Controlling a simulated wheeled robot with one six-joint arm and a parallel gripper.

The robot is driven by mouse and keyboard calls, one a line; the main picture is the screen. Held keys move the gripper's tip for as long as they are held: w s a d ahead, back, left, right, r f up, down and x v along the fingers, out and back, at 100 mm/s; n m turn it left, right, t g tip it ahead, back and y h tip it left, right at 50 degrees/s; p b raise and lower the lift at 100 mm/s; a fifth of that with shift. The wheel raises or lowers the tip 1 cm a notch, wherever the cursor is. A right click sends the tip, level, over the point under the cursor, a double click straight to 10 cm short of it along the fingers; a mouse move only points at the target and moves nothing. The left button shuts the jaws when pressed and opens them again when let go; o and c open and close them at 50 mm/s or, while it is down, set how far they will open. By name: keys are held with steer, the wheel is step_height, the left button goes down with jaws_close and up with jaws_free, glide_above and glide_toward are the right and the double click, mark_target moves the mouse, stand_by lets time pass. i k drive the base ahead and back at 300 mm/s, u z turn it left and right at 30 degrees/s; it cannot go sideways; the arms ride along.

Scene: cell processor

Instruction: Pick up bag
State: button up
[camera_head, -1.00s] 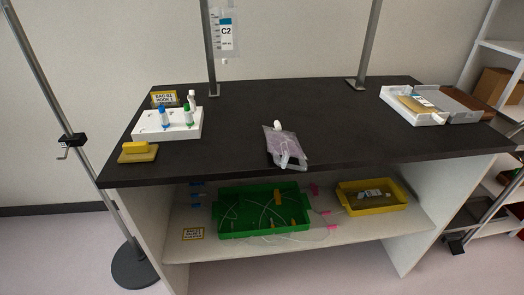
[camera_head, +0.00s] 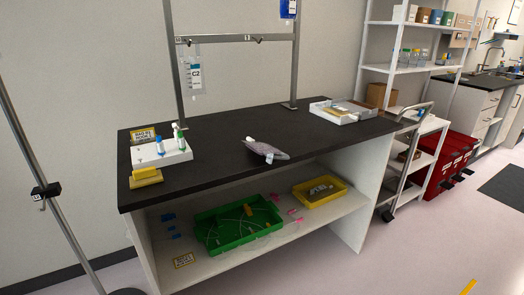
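A clear, pale purple bag (camera_head: 266,149) lies flat near the front edge of the dark bench top (camera_head: 215,140), around its middle. One end of it shows a small white part. Another clear bag, labelled C2 (camera_head: 193,77), hangs from the metal frame above the bench. A blue-labelled item (camera_head: 289,9) hangs higher up, partly cut off by the top of the picture. Which bag the task means cannot be told. My gripper is not in view.
A white rack with tubes (camera_head: 158,153) and a yellow block (camera_head: 146,177) stand at the bench's left. A white tray (camera_head: 342,112) sits at its right. Green (camera_head: 240,225) and yellow (camera_head: 320,191) trays lie on the shelf below.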

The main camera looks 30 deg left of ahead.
mark_target(267, 150)
steer(key=u, duration=0.35)
steer(key=i, duration=0.9)
steer(key=u, duration=0.65)
